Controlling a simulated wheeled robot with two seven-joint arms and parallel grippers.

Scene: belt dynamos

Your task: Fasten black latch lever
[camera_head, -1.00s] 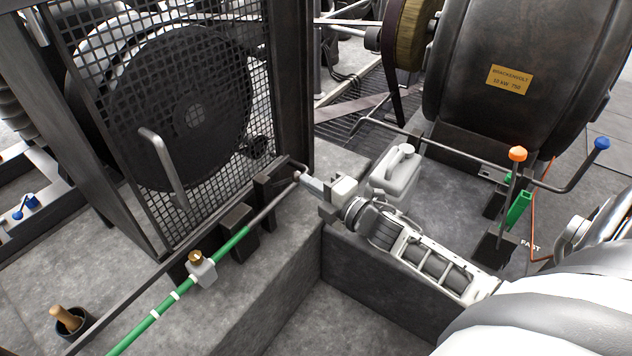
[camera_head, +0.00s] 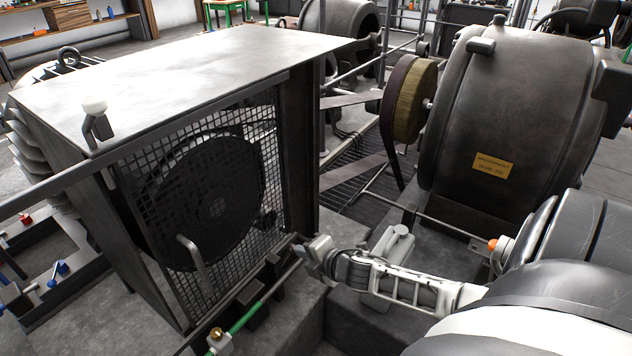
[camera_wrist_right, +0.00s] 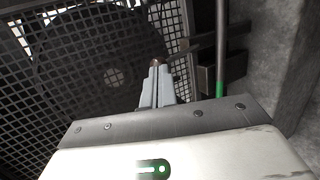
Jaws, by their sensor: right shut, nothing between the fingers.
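The mesh guard (camera_head: 262,140) stands at the left under a flat grey top. Dark brackets (camera_head: 273,265) sit along its lower edge, beside a rod with a green section (camera_head: 245,319). I cannot tell for certain which dark part is the black latch lever. My right gripper (camera_head: 301,250) is at the guard's lower right corner, shut and empty. In the wrist view its closed fingers (camera_wrist_right: 157,72) point at the mesh, and a small brownish tip shows just beyond them; contact cannot be told. My left gripper is out of view.
A grey bent handle (camera_head: 194,262) sticks out from the mesh. A white-knobbed lever (camera_head: 95,108) stands at the top's front left.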

